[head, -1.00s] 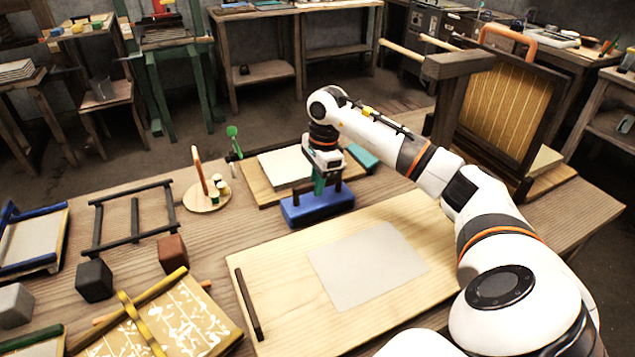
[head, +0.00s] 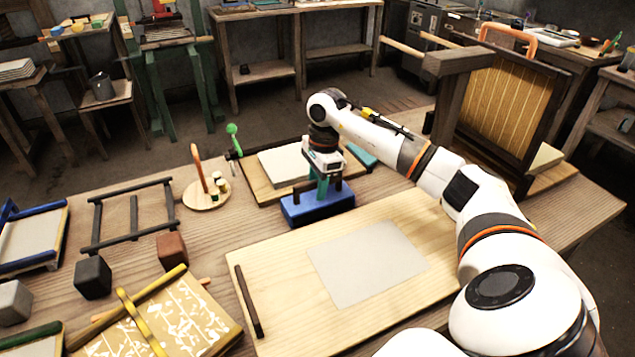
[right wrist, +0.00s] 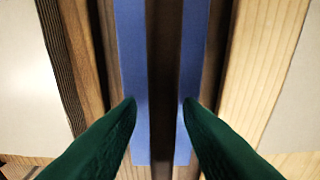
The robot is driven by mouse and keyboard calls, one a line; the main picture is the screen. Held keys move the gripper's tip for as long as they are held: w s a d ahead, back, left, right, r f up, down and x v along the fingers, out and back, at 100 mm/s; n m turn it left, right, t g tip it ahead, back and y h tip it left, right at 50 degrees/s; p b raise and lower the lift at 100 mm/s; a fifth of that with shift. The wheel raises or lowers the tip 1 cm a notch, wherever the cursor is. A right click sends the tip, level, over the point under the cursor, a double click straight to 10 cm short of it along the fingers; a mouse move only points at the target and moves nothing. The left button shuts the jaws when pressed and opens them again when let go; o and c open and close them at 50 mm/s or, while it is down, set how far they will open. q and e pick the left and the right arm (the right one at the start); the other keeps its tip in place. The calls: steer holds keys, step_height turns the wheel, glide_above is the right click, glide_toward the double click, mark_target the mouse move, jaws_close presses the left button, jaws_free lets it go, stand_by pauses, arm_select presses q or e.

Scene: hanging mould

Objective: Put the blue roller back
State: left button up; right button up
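A blue block-like piece (head: 318,208) with dark uprights at its ends stands on the table, behind the pale board. I cannot tell whether it is the blue roller itself or its holder. My right gripper (head: 318,190) is directly above it, pointing down. In the right wrist view, the green fingertips (right wrist: 159,101) are apart, over two blue strips (right wrist: 131,60) with a dark band between them. Nothing shows clamped between the fingers. My left gripper is out of view.
A pale board (head: 420,240) with a grey sheet lies in front. A board with a white stack (head: 285,165) is behind the blue piece. A round wooden stand (head: 206,195) is to its left. A tall framed mould (head: 505,105) stands at the right.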

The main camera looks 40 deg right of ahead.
step_height(320, 180, up, 13)
steer(key=d, duration=0.1)
steer(key=shift+s+d+p, duration=0.15)
steer(key=shift+d+p, duration=0.1)
steer(key=shift+p, duration=0.2)
steer(key=shift+r, duration=0.2)
